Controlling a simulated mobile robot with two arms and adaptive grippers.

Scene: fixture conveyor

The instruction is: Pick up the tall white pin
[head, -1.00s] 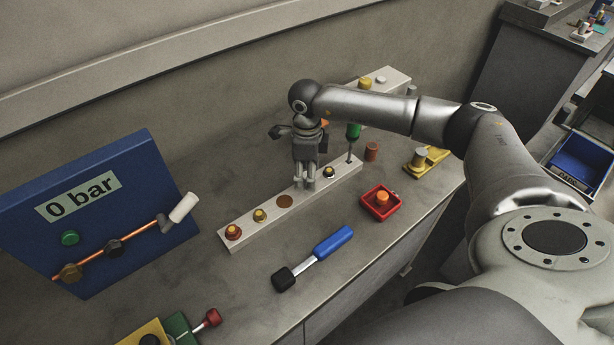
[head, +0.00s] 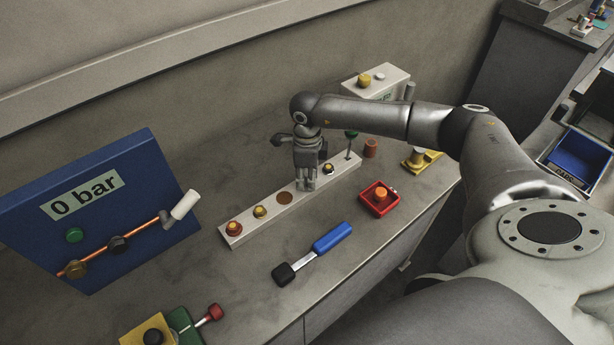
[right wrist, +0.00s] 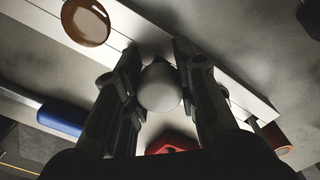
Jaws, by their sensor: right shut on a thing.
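The tall white pin (right wrist: 160,88) shows in the right wrist view as a pale rounded top between the two dark fingers. My right gripper (head: 306,185) is shut on it, pointing down over the long white fixture bar (head: 246,222). In the head view the fingers and hand hide most of the pin. I cannot tell whether its lower end still sits in the bar. My left gripper is not in view.
The bar also carries several small knobs and a brown disc (head: 285,197). A red tray (head: 366,199) and a blue-handled tool (head: 333,237) lie in front. A blue gauge panel (head: 120,180) stands left. A white box (head: 392,78) stands behind my right arm.

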